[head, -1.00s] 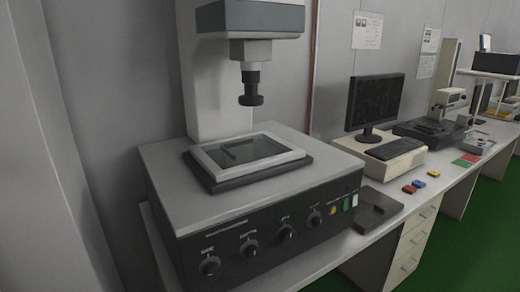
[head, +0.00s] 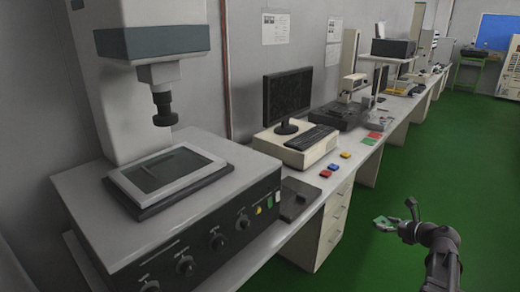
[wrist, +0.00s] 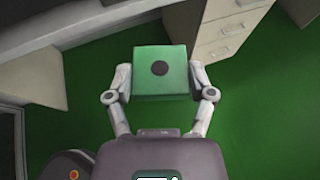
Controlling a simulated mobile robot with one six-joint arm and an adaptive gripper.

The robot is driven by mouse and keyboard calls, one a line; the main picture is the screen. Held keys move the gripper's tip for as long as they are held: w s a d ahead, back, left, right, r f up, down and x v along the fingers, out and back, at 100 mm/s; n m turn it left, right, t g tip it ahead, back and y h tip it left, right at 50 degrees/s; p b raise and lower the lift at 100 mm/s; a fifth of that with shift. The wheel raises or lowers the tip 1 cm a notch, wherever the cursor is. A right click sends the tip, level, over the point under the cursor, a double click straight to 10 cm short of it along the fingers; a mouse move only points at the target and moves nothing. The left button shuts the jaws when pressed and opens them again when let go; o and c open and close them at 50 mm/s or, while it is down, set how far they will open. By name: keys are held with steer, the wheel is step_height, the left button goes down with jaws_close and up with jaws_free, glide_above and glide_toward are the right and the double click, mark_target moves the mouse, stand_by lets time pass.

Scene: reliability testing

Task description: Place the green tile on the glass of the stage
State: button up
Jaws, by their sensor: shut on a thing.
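My gripper (head: 394,225) is at the lower right of the head view, over the green floor and out from the bench. It is shut on the green tile (head: 381,222). In the wrist view the green tile (wrist: 142,82) is a square block with a dark round spot, with one finger of my gripper (wrist: 160,80) on each side. The stage (head: 208,171) has a pale frame around dark glass (head: 148,182), on top of a grey machine at the left. The glass looks clear of tiles. My gripper is well to the right of it.
A lens column (head: 163,108) hangs above the stage. Another green piece (head: 369,141) lies farther back. The floor (head: 405,175) is open.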

steer(key=w+a+r+n+y+p, duration=0.15)
steer(key=a+r+p, duration=0.3)
steer(key=a, duration=0.45)
steer(key=w+a+r+g+p, duration=0.15)
steer(key=a+r+p, duration=0.3)
steer(key=a, duration=0.45)
steer(key=w+a+r+n+p, duration=0.1)
steer(key=w+a+r+p, duration=0.3)
steer(key=a, duration=0.5)
steer(key=s+a+r+p, duration=0.2)
steer(key=a+r+p, duration=0.1)
steer(key=a, duration=0.5)
steer(key=s+a+r+n+y+p, duration=0.1)
steer(key=a+r+p, duration=0.3)
steer(key=a, duration=0.4)
steer(key=s+a+r+g+y+p, duration=0.1)
steer(key=s+a+r+p, duration=0.2)
steer(key=a, duration=0.5)
steer(key=shift+s+a+r, duration=0.3)
steer(key=shift+a+r, duration=0.1)
steer(key=shift+r, duration=0.45)
steer(key=shift+a, duration=0.1)
steer(key=w+a, duration=0.1)
steer(key=a, duration=0.3)
steer(key=w+a+f, duration=0.1)
steer(key=a, duration=0.4)
steer(key=w+a+b, duration=0.1)
steer(key=a, duration=0.4)
steer(key=shift+w+f, duration=0.2)
steer(key=shift+w, duration=0.2)
